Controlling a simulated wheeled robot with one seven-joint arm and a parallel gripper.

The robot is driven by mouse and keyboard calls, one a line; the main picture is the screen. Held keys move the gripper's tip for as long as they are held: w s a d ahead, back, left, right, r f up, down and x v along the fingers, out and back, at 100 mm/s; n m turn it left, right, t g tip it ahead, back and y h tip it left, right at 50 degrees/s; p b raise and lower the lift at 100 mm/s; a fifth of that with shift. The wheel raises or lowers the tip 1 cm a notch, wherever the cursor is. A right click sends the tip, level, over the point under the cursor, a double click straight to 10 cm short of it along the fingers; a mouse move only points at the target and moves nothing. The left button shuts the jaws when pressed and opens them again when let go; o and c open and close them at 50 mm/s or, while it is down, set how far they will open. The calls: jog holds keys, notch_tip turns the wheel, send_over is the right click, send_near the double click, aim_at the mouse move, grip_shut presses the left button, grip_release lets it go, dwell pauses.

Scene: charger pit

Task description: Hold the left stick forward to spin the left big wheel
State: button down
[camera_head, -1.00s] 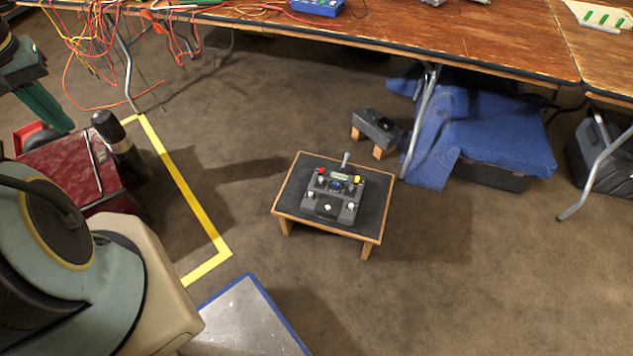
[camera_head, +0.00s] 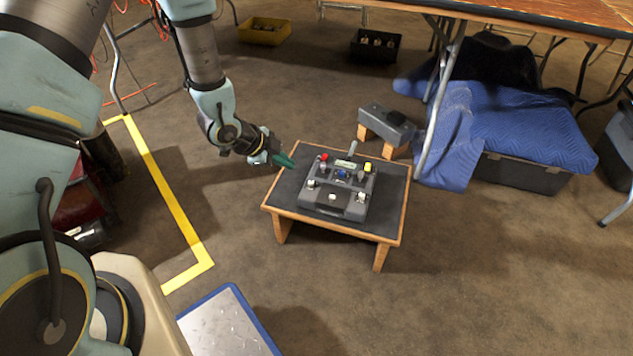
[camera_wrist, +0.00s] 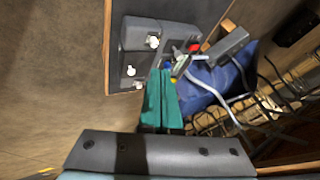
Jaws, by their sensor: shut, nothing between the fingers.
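A dark grey control box (camera_head: 345,205) sits on a small low table (camera_head: 268,206) with a dark top and wooden edges. It has a red button (camera_head: 323,157), a yellow button (camera_head: 368,167) and white-topped knobs, one at the left (camera_head: 311,184). I cannot tell for sure which is the left stick. My gripper (camera_head: 284,160), with green fingers, is shut and empty at the box's far left, above the table's edge. In the wrist view the shut fingers (camera_wrist: 160,98) point toward the box (camera_wrist: 138,32) and its white knobs. Contact cannot be told. No big wheel is recognisable.
A grey box on wooden blocks (camera_head: 388,124) stands behind the table. A blue blanket (camera_head: 520,125) covers a case at the right. Yellow tape (camera_head: 160,190) marks the floor at left. A blue-edged metal plate (camera_head: 228,325) lies in front.

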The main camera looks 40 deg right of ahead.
aim_at(323, 168)
jog(key=shift+s+d+f+m, duration=0.35)
jog(key=shift+s+f, duration=0.2)
jog(key=shift+s, duration=0.1)
jog(key=b+x, duration=0.2)
jog(key=x, duration=0.8)
jog(key=shift+s+d+f, duration=0.1)
jog(key=shift+d+f, duration=0.1)
jog(key=shift+w+d+r, duration=0.25)
jog(key=shift+w+d, duration=0.5)
jog(key=shift+d, duration=0.3)
jog(key=shift+w+d, duration=0.35)
jog(key=shift+d, duration=0.1)
jog(key=shift+r, duration=0.1)
